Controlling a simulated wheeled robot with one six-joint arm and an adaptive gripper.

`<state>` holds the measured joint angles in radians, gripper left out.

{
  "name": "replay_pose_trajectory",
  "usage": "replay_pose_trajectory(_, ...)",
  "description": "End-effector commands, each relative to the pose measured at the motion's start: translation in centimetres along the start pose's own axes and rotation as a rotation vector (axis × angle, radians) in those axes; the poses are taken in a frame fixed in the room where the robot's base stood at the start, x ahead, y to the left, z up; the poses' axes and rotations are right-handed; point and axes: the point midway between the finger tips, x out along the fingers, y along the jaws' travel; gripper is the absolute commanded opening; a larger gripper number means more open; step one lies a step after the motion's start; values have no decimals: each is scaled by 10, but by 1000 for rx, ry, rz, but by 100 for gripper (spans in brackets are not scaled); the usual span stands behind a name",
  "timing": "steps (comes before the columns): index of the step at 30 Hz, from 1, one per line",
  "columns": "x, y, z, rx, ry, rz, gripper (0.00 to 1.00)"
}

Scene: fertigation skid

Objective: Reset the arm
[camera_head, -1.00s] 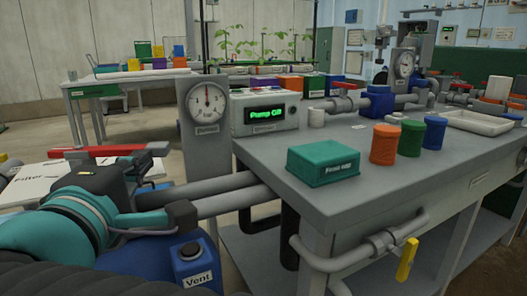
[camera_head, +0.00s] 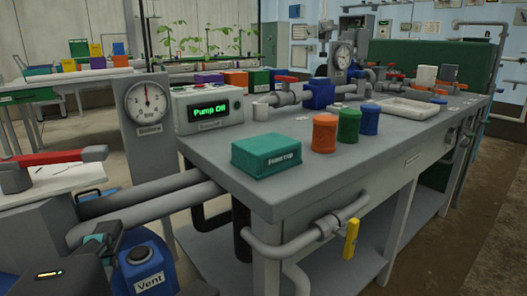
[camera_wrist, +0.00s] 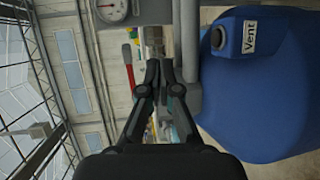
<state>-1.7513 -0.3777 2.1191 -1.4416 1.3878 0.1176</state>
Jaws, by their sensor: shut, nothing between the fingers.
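My gripper (camera_wrist: 160,68) shows in the wrist view with its two black fingers together and nothing between them. The wrist picture is turned sideways. The blue Vent tank (camera_wrist: 265,95) fills its right side, apart from the fingers, and a gauge (camera_wrist: 112,10) is at the top. A red handle (camera_wrist: 128,66) lies just left of the fingertips in that picture. In the head view, part of my arm shows at the lower left, low beside the Vent tank (camera_head: 147,270); my fingertips cannot be made out there.
A grey bench (camera_head: 310,175) carries a pump box (camera_head: 208,108) reading "Pump Off", a green box (camera_head: 266,155), several coloured jars and a white tray (camera_head: 405,108). Grey pipes (camera_head: 150,208) run close to my arm. A yellow-handled valve (camera_head: 351,238) hangs at the bench front. Floor at right is clear.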

Motion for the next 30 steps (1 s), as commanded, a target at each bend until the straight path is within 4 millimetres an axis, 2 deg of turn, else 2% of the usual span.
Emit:
replay_pose_trajectory(1, 0, -19, -3, -9, 17, -61, 0)
replay_pose_trajectory(3, -2, -43, -6, -10, 41, -151, 0)
replay_pose_trajectory(7, -1, -81, 1, 11, 49, -309, 0)
replay_pose_trajectory(15, 8, -141, 47, 179, -52, -624, 0)
replay_pose_trajectory(22, 12, -169, 92, 428, -188, -817, 0)
replay_pose_trajectory(30, 13, -180, 139, 759, -348, -921, 0)
